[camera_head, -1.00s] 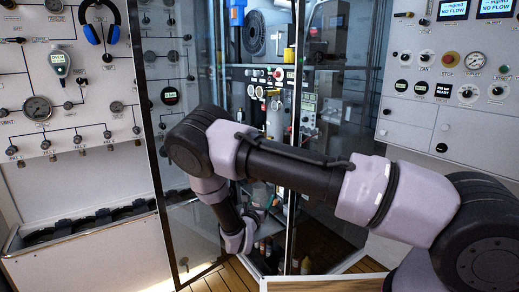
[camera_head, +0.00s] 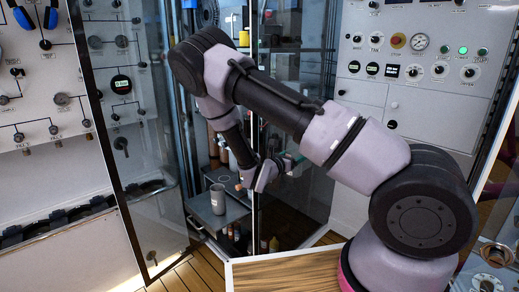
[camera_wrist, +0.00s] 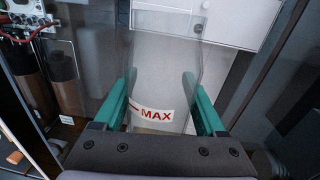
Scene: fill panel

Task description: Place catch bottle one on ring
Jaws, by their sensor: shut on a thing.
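The catch bottle (camera_wrist: 168,65) is clear, with a red MAX mark on a white label, and fills the middle of the wrist view. My gripper (camera_wrist: 160,80) is shut on it, with one green finger on each side. In the head view my gripper (camera_head: 284,163) is inside the glass-sided cabinet, right of a grey shelf; the bottle cannot be made out clearly there. A small pale ring outline (camera_head: 223,179) shows on the shelf behind a grey cup; I cannot tell for sure that it is the task's ring.
The grey cup (camera_head: 217,199) stands on the low shelf (camera_head: 205,217), left of my gripper. An open glass door (camera_head: 140,160) stands at left and a glass panel at right. Several bottles stand on the cabinet floor. A wooden top (camera_head: 290,273) lies in front.

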